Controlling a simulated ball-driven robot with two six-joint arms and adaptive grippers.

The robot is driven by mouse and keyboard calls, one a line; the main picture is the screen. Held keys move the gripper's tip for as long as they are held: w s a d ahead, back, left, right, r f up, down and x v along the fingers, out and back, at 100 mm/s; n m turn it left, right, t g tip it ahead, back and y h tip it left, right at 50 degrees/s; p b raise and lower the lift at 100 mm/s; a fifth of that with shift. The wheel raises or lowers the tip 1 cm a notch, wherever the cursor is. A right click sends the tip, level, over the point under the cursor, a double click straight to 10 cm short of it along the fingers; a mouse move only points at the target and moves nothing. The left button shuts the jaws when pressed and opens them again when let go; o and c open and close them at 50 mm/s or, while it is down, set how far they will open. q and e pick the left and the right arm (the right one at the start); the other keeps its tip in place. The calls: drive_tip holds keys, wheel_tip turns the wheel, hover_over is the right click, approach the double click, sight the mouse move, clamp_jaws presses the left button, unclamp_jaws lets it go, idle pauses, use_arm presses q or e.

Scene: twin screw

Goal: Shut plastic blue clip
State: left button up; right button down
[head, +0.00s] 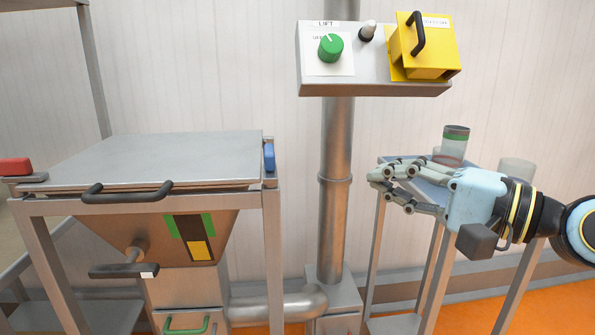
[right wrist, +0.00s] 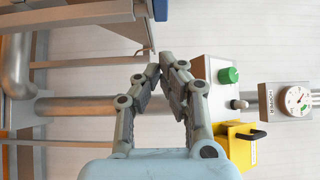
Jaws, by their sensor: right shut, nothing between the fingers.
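The blue clip (head: 269,157) sits on the right side edge of the grey hopper lid (head: 170,160), in the head view. It also shows at the top of the right wrist view (right wrist: 160,8), near the lid's corner. My right gripper (head: 376,178) is at the right in the head view, well to the right of the clip and apart from it. In the right wrist view its fingers (right wrist: 162,72) come together at the tips with nothing between them. My left gripper is not in view.
A control panel (head: 345,85) with a green knob and a yellow box stands on a steel post (head: 337,150) between the hopper and my right arm. A small table (head: 385,160) with a jar (head: 454,143) is behind my right gripper. A black handle (head: 127,193) fronts the lid.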

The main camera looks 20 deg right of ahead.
sight(270, 162)
drive_tip(key=shift+w, duration=0.1)
drive_tip(key=s+a+x, duration=0.1)
drive_tip(key=a+x, duration=0.1)
drive_tip(key=x, duration=1)
drive_tip(key=shift+a, duration=0.45)
drive_tip(key=shift+w, duration=0.1)
